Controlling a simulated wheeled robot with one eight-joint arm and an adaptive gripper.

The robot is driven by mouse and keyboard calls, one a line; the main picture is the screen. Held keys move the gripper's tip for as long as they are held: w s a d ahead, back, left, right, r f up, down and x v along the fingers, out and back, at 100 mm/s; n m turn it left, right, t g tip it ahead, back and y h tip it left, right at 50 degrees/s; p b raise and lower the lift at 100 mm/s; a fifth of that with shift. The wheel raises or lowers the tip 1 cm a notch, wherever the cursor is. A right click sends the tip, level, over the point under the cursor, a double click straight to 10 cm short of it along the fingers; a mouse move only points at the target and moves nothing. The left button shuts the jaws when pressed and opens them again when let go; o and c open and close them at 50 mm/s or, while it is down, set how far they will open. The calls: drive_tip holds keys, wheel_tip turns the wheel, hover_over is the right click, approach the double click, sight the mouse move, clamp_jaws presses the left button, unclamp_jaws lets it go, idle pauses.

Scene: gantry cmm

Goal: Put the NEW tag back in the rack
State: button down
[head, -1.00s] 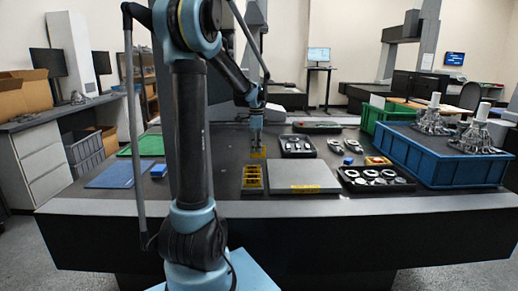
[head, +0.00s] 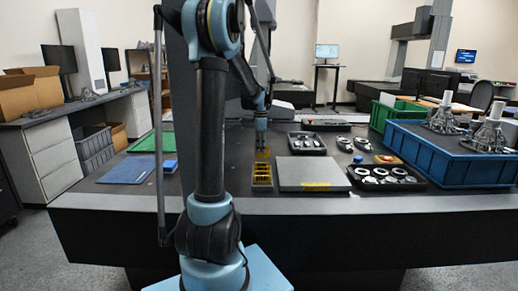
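My gripper (head: 261,141) points down above the measuring table's dark surface. A small yellow tag (head: 263,153) hangs between its fingertips, and the fingers look shut on it. The lettering on the tag is too small to read. The rack (head: 262,184), a narrow dark holder with several yellow tags or slots in a row, stands on the table just below and in front of the held tag. The tag is over the rack's far end and looks slightly above it. I cannot tell whether they touch.
A grey plate (head: 312,174) lies right of the rack. Black trays of parts stand behind it (head: 306,143) and to its right (head: 386,178). A blue crate (head: 450,167) fills the table's right side. A blue mat (head: 138,171) and green mat (head: 152,143) lie left.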

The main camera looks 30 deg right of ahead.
drive_tip(key=shift+f, duration=0.2)
drive_tip(key=shift+a+f, duration=0.1)
drive_tip(key=shift+f, duration=0.75)
drive_tip(key=shift+f, duration=1.85)
idle(2.0)
drive_tip(key=c, duration=1.7)
unclamp_jaws()
drive_tip(key=shift+o, duration=1.1)
drive_tip(key=shift+r, duration=0.15)
